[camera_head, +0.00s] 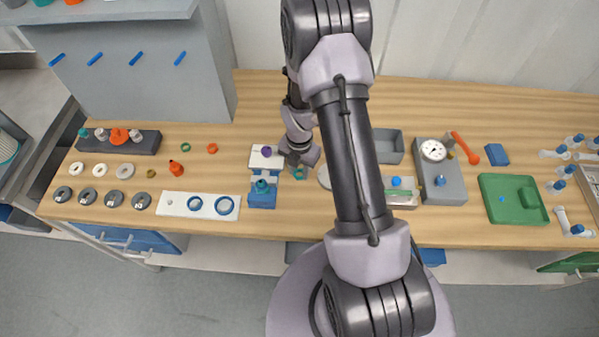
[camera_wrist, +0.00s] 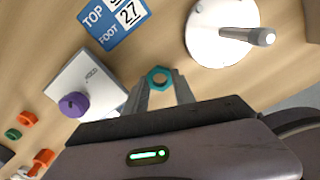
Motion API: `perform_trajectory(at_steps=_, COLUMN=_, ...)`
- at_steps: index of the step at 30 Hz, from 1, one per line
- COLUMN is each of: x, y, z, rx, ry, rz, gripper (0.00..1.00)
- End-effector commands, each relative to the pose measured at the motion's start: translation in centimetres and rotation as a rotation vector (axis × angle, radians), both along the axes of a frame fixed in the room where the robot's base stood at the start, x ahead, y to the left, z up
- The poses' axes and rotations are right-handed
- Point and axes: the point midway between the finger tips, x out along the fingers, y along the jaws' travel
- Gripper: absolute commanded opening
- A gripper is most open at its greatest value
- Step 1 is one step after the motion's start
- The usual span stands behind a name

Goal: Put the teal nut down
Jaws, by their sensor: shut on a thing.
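The teal nut (camera_wrist: 159,78) is held between the fingertips of my gripper (camera_wrist: 160,88) in the wrist view. Its hole faces the camera. In the head view the teal nut (camera_head: 299,173) shows as a small spot below my gripper (camera_head: 298,165), over the wooden bench (camera_head: 240,130). I cannot tell whether the nut touches the bench or hangs just above it.
A white block with a purple knob (camera_wrist: 74,104) stands left of my gripper, and a blue TOP/FOOT label (camera_wrist: 112,20) lies beyond it. A white disc with a grey rod (camera_wrist: 222,30) stands to the right. Bare wood lies between them.

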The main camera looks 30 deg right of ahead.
Motion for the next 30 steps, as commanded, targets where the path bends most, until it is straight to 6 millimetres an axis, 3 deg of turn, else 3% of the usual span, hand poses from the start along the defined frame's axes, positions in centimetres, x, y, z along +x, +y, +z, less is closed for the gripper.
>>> perform_trajectory(at_steps=2, x=0.0, y=0.0, z=-1.2, rx=0.0, ry=0.0, rz=0.0, gripper=0.0)
perform_trajectory(at_steps=11, x=0.0, y=0.0, z=-1.5, rx=-0.001, ry=-0.001, rz=0.0, gripper=0.0)
perform_trajectory(at_steps=12, x=0.0, y=0.0, z=-1.5, rx=-0.001, ry=-0.001, rz=0.0, gripper=0.33)
perform_trajectory(at_steps=15, x=0.0, y=0.0, z=-1.4, rx=-0.001, ry=-0.001, rz=0.0, gripper=0.53)
perform_trajectory(at_steps=25, x=0.0, y=0.0, z=-1.0, rx=0.0, ry=-0.001, rz=0.001, gripper=0.53)
perform_trajectory(at_steps=30, x=0.0, y=0.0, z=2.9, rx=-0.001, ry=-0.003, rz=0.002, gripper=0.53)
